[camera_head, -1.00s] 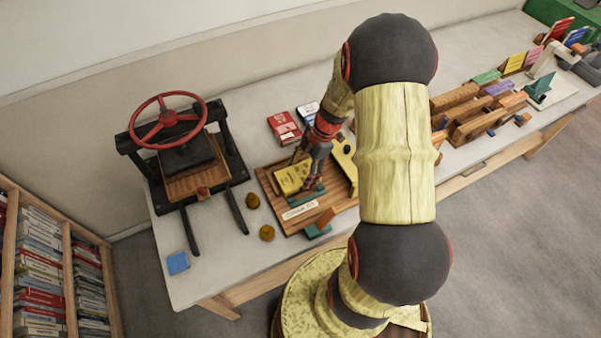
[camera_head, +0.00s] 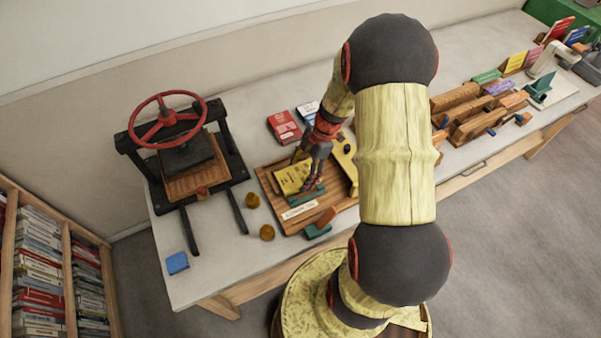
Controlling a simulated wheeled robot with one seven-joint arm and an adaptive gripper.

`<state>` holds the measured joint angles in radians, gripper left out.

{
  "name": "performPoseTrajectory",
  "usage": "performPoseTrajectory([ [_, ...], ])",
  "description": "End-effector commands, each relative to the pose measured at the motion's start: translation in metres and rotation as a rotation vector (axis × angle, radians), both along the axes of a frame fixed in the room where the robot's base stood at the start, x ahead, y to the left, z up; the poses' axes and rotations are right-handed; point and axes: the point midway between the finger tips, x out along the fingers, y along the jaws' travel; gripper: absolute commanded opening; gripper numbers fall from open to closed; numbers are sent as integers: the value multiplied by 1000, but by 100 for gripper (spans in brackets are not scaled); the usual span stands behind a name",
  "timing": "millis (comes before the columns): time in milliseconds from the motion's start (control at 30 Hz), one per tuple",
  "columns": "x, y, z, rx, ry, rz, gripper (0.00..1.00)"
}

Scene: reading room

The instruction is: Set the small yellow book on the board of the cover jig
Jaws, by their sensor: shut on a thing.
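The small yellow book (camera_head: 291,179) lies flat, or nearly so, at the left part of the wooden board of the cover jig (camera_head: 272,200). From this view I cannot tell whether it touches the board. My gripper (camera_head: 308,178) reaches down at the book's right side and is shut on it; the fingers partly hide that edge. A label lies on the board's front part, and a yellow piece with a dark knob (camera_head: 345,160) stands on its right side, partly behind my arm.
A press with a red wheel (camera_head: 168,120) stands at the left. Red books (camera_head: 284,128) lie behind the board. Two round brown knobs (camera_head: 267,233) and a blue block (camera_head: 177,263) lie on the table in front. Wooden holders (camera_head: 478,115) stand at the right.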

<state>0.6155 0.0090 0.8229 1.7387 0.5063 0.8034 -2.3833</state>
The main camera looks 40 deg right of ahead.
Motion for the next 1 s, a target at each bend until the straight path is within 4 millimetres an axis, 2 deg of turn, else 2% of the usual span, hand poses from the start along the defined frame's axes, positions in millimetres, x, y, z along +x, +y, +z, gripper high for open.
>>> performPoseTrajectory([
  [200, 0, 0, -1, 0, -1, 0, 35],
  [233, 0, 0, -1, 0, -1, 0, 69],
  [500, 0, 0, -1, 0, 0, 0, 84],
  [600, 0, 0, -1, 0, 0, 0, 89],
  [1000, 0, 0, 1, 0, 0, 0, 89],
])
